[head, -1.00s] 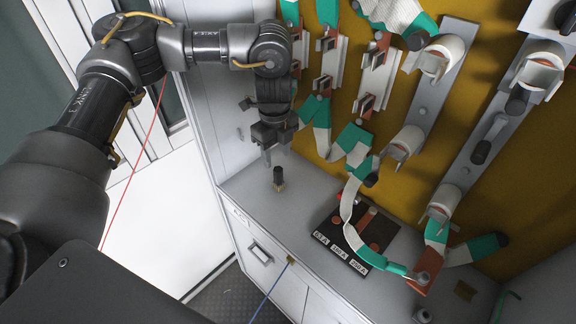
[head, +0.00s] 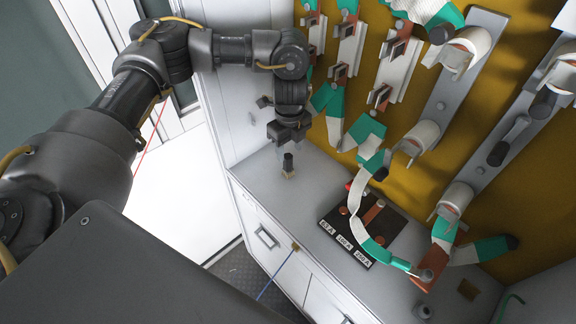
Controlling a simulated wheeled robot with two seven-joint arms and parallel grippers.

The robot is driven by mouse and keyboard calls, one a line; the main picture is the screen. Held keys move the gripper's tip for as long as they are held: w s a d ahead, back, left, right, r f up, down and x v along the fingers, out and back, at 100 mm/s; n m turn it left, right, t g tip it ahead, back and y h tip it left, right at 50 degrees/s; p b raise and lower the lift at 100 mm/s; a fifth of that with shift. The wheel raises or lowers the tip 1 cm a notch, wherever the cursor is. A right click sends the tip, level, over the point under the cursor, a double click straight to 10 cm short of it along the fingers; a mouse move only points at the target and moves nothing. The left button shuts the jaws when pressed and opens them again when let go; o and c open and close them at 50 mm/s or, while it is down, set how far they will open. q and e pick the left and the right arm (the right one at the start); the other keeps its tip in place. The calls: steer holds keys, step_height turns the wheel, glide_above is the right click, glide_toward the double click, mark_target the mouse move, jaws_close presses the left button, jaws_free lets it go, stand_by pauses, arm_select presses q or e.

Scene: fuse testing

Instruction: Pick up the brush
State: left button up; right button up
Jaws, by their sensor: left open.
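My right gripper does not show.
A black fuse-testing board (head: 378,252) with labels lies to the right of the brush. Green and white cables hang from the yellow back panel (head: 425,165) with its fuse holders. A drawer (head: 268,236) is below. The counter (head: 318,185) around the brush is clear.

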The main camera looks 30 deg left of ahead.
mark_target(288, 156)
arm_select(q)
steer(key=f, duration=0.3)
steer(key=f+p, duration=0.1)
steer(key=f, duration=0.1)
steer(key=shift+w+a, duration=0.1)
steer(key=shift+a, duration=0.15)
steer(key=shift+r, duration=0.1)
steer(key=shift+c, duration=0.3)
jaws_close()
